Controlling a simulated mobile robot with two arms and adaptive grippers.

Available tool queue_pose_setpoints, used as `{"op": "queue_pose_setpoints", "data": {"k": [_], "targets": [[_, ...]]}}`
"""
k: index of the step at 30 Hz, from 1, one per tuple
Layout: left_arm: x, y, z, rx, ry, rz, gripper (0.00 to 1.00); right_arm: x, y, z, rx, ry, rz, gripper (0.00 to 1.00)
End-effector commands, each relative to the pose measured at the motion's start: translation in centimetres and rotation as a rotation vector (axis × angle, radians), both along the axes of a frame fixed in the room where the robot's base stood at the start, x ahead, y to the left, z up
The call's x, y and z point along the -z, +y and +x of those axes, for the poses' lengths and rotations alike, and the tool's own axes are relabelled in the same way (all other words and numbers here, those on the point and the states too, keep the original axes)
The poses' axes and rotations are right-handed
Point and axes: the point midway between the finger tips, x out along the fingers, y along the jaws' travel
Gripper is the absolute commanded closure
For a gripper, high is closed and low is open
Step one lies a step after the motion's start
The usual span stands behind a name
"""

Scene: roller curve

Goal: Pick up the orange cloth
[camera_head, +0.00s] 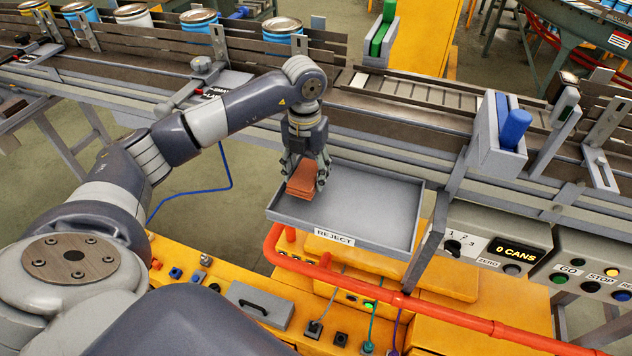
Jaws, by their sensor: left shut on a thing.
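The orange cloth (302,184) is a small folded stack at the left part of the grey reject tray (408,240). My left gripper (306,172) points down from above and is shut on the cloth. Its fingers sit on either side of the cloth's upper end. I cannot tell whether the cloth touches the tray floor or hangs just above it. My right gripper is not in view.
Behind the tray runs a conveyor (420,115) with metal guide rails and several cans (201,25) at the upper left. A red pipe (400,300) passes in front of the tray. Control panels (480,250) stand at the right. The tray's right part is empty.

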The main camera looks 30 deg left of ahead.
Motion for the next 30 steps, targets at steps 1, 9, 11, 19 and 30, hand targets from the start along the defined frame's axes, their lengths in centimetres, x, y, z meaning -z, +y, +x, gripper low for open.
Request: {"op": "queue_pose_setpoints", "data": {"k": [1, 9, 11, 19, 30], "targets": [[0.3, 1.1, -0.8, -0.003, -0.003, 0.004, 0.68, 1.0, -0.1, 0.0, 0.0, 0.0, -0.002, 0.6], [-0.3, 6.0, -5.5, -0.004, -0.002, 0.005, 0.68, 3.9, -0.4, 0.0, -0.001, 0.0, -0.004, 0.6], [-0.4, 6.9, -6.4, -0.004, -0.002, 0.005, 0.68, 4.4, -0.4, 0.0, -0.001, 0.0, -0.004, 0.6], [-1.1, 9.4, -8.9, 0.0, -0.002, 0.0, 0.68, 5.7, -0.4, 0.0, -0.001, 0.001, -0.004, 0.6], [-1.4, 9.9, -9.5, 0.001, -0.002, -0.001, 0.68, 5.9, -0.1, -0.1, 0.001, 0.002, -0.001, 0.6]]}}
